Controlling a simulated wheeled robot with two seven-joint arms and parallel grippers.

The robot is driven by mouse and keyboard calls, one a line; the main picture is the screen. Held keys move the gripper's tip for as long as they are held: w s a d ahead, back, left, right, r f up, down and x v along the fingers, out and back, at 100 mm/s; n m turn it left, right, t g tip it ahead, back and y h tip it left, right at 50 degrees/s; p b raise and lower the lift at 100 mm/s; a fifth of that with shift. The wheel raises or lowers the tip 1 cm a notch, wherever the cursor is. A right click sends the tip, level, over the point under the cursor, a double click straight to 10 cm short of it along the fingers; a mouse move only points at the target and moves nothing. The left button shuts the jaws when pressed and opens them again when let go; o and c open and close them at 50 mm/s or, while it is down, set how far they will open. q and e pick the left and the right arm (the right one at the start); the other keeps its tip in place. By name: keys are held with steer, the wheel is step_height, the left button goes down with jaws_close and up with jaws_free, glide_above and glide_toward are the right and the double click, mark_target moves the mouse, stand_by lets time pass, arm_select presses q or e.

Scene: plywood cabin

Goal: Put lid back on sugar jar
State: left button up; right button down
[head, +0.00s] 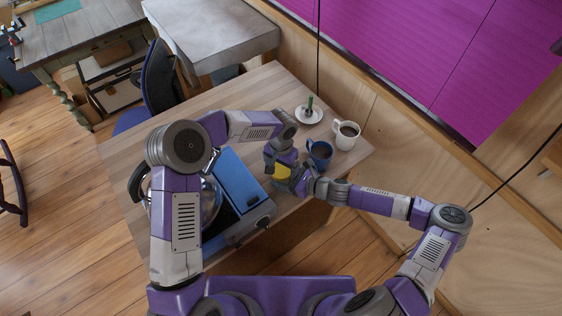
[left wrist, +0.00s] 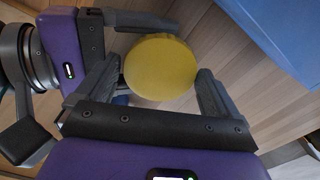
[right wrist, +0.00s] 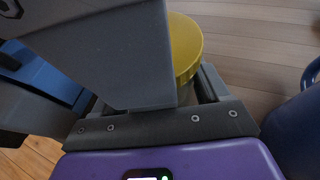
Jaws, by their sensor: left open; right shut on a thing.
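The round yellow lid (left wrist: 160,66) shows from above in the left wrist view, between the open fingers of my left gripper (head: 275,164). The lid shows in the head view (head: 281,172) as a yellow patch near the table's front edge, and its rim shows in the right wrist view (right wrist: 186,45). My right gripper (head: 291,181) reaches in from the side and is shut on the sugar jar, just below the lid. The jar's body is mostly hidden by the lid and fingers. The lid is over the jar; I cannot tell whether it sits fully down.
A blue mug (head: 319,153) stands close to the right gripper, with a white mug (head: 345,134) behind it. A saucer (head: 308,115) with a green-topped item is at the back. A blue stove (head: 240,185) with a pot (head: 211,200) takes up the table's left.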

arm_select(q)
steer(key=c, duration=0.9)
steer(key=o, duration=1)
step_height(320, 180, up, 12)
arm_select(e)
jaws_free()
steer(key=shift+v, duration=3.75)
arm_select(q)
steer(key=shift+f, duration=0.1)
